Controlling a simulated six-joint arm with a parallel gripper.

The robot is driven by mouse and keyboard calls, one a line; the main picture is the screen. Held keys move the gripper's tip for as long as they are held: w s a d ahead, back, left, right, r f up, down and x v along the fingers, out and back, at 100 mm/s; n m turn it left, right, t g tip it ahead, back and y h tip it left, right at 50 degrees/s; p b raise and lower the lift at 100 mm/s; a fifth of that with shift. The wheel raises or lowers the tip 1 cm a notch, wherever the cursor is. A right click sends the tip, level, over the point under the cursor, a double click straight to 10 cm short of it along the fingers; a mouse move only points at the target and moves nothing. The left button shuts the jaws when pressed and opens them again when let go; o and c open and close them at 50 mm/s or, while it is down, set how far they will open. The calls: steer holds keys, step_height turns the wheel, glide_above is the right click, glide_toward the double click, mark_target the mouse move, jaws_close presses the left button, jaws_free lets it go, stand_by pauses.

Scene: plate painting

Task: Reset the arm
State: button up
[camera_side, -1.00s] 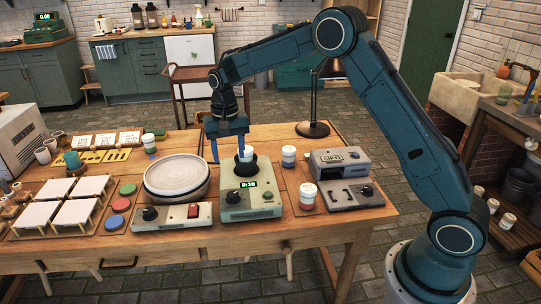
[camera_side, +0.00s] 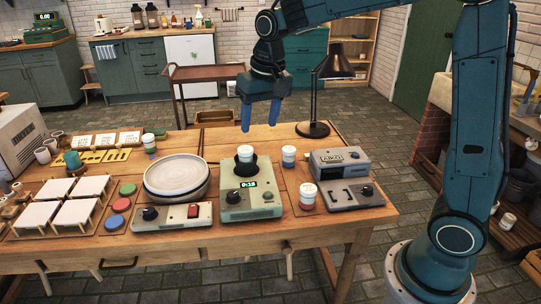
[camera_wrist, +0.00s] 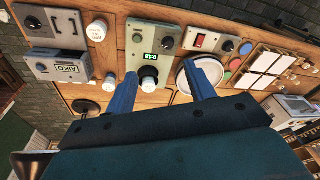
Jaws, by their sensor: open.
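My gripper (camera_side: 259,115) hangs in the air above the back part of the wooden table, with its two blue fingers apart and nothing between them. In the wrist view the open fingers (camera_wrist: 165,85) frame the green device and part of the wheel. A white jar (camera_side: 245,153) sits in the dark holder on top of the green device (camera_side: 250,200), which has a lit display. The gripper is above and behind this jar, apart from it. Another white jar with a blue band (camera_side: 288,156) stands to the right, and a third white jar (camera_side: 308,196) stands in front of it.
A round grey wheel (camera_side: 176,174) stands left of the green device. A grey AIKO machine (camera_side: 344,180) is at the right. A black desk lamp (camera_side: 313,128) stands at the table's back right, near the gripper. White tiles on racks (camera_side: 74,212) and coloured discs (camera_side: 121,205) lie left.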

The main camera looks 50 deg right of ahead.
steer(key=s+r+n+t, duration=0.1)
steer(key=s+n+t, duration=0.2)
steer(key=s, duration=2.1)
steer(key=shift+s+a+r+n, duration=0.3)
steer(key=shift+a+r+n, duration=0.1)
steer(key=shift+n, duration=0.2)
